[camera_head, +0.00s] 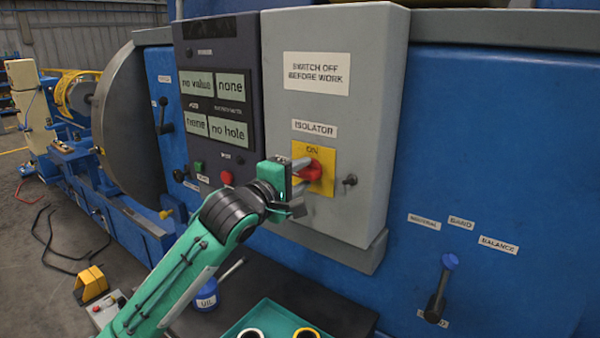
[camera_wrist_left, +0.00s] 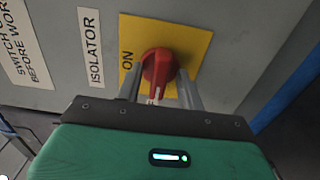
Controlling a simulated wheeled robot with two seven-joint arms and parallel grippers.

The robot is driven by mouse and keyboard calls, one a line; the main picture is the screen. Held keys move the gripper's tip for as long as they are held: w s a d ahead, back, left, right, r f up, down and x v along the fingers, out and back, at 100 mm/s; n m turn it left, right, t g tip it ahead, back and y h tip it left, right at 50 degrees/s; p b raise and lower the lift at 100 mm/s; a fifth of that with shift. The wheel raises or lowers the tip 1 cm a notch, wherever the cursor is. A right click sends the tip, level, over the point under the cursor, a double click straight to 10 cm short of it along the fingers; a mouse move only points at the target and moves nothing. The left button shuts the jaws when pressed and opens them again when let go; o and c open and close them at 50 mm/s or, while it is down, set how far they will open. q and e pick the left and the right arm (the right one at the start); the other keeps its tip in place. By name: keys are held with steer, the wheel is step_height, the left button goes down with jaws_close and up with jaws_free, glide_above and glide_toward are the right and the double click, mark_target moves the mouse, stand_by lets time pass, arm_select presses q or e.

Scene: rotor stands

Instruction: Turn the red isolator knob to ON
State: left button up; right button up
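The red isolator knob (camera_head: 312,171) sits on a yellow plate (camera_head: 327,158) marked ON above it, on the front of a grey cabinet (camera_head: 370,100). My left gripper (camera_head: 301,176) is at the knob, with one finger on each side of it. In the left wrist view the red knob (camera_wrist_left: 158,68) shows between the two fingers, with some gap beside its narrow front part, so the fingers look open around it. Whether a finger touches its wider part is unclear. The knob's exact pointing direction is partly hidden by the fingers. My right gripper is in neither view.
A dark panel (camera_head: 250,100) with displays and a red button (camera_head: 227,178) stands left of the cabinet. A small black key switch (camera_head: 350,181) is right of the plate. A blue-topped lever (camera_head: 441,285) is at right. A teal tray (camera_head: 262,309) and a blue oil can (camera_head: 206,296) are below.

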arm_select(q)
jaws_close()
steer(key=shift+m, duration=0.4)
steer(key=shift+m+p, duration=0.45)
steer(key=shift+m, duration=0.55)
steer(key=m+p, duration=0.1)
steer(key=m, duration=0.4)
steer(key=m+p, duration=0.1)
steer(key=m, duration=0.4)
steer(key=shift+m, duration=0.4)
steer(key=m, duration=0.4)
steer(key=shift+p, duration=0.35)
steer(key=shift+m, duration=0.3)
